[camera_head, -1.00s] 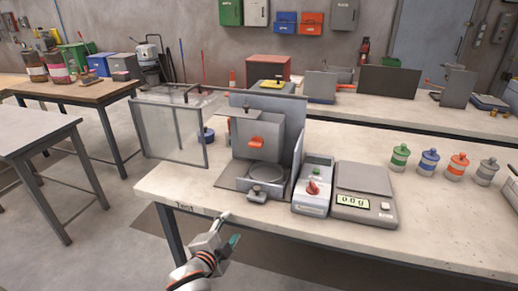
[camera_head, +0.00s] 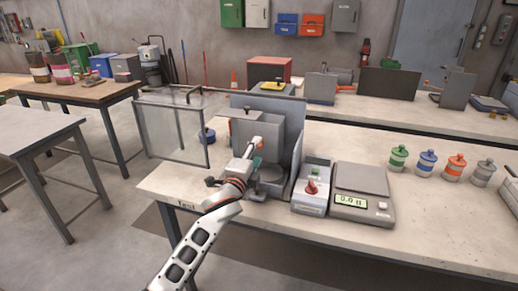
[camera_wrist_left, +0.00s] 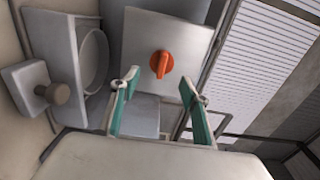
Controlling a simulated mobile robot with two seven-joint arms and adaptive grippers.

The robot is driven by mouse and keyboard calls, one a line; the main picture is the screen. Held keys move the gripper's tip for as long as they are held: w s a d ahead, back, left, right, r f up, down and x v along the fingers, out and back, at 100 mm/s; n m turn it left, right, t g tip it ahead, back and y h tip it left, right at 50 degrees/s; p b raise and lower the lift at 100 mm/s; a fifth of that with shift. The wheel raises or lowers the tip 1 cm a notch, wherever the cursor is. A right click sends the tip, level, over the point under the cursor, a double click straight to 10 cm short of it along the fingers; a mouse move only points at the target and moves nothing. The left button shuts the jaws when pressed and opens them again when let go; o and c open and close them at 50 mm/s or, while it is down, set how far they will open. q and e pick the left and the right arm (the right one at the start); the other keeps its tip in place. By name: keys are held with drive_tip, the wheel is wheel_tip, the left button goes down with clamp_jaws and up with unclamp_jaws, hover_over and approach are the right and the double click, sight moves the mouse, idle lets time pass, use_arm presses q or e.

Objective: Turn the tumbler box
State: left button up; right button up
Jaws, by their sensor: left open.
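The tumbler box (camera_head: 278,130) is a grey metal box in an open housing near the front of the bench. In the left wrist view its light front plate carries an orange knob (camera_wrist_left: 161,63). My left gripper (camera_head: 256,153) is in front of the box and hides most of the knob in the head view. In the wrist view my open left gripper (camera_wrist_left: 160,82) has its teal-padded fingers on either side of the knob's line. The knob appears beyond the fingertips, apart from them. A round dish (camera_head: 270,174) is below the box. My right gripper is not in view.
A clear guard panel (camera_head: 172,130) stands open at the left of the housing. A control box with a red knob (camera_head: 311,187) and a scale (camera_head: 362,180) stand to the right. Several colored-banded jars (camera_head: 398,157) are farther right. The front right bench top is clear.

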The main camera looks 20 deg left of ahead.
sight(259, 148)
use_arm(q)
drive_tip(key=shift+w, duration=1.65)
clamp_jaws()
drive_tip(key=shift+w, duration=0.1)
